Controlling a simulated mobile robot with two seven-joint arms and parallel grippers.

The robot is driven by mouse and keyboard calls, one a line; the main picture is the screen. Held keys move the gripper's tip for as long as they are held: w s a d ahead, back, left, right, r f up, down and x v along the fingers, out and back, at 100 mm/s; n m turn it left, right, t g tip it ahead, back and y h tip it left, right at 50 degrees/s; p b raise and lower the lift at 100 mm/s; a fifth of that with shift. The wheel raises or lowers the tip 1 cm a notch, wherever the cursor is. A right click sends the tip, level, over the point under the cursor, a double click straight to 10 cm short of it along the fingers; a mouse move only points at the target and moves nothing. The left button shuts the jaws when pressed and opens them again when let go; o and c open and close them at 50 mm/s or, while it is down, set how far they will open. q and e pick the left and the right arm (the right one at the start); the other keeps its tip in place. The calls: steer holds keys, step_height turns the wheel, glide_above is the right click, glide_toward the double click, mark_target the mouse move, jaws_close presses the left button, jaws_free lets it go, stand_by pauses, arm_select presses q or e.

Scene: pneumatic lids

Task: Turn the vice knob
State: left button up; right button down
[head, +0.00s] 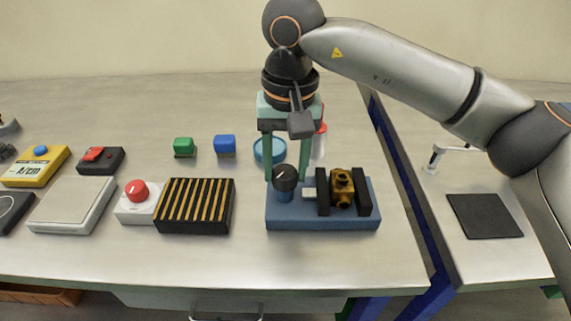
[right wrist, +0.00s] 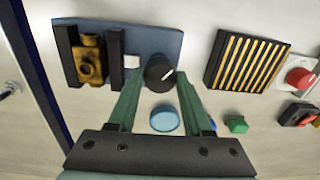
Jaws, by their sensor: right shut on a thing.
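The vice is a blue base (head: 322,219) with two black jaws and a black knob (head: 285,178) on a blue post at its left end. A brass fitting (head: 342,187) sits between the jaws. My right gripper (head: 279,176) points down over the knob, its green fingers on either side of it. In the right wrist view the black knob (right wrist: 159,73), with a white mark line, lies between the fingertips (right wrist: 160,76). The gripper is shut on the knob. My left gripper is in neither view.
Left of the vice are a black-and-gold striped block (head: 196,206), a red button box (head: 138,198) and a scale (head: 73,204). Green (head: 184,147) and blue (head: 225,143) cubes and a blue round dish (head: 269,151) lie behind. The table's right edge is near the vice.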

steer(key=m, duration=0.7)
steer(key=shift+b, duration=0.3)
steer(key=m, duration=0.5)
steer(key=m+b, duration=0.1)
steer(key=m, duration=0.2)
steer(key=shift+m+t, duration=0.3)
steer(key=m, duration=0.3)
steer(key=shift+m, duration=0.4)
steer(key=m, duration=0.3)
steer(key=shift+h+b, duration=0.3)
steer(key=m, duration=0.4)
steer(key=shift+a, duration=0.1)
steer(key=shift+m+b, duration=0.35)
steer(key=shift+m, duration=1.65)
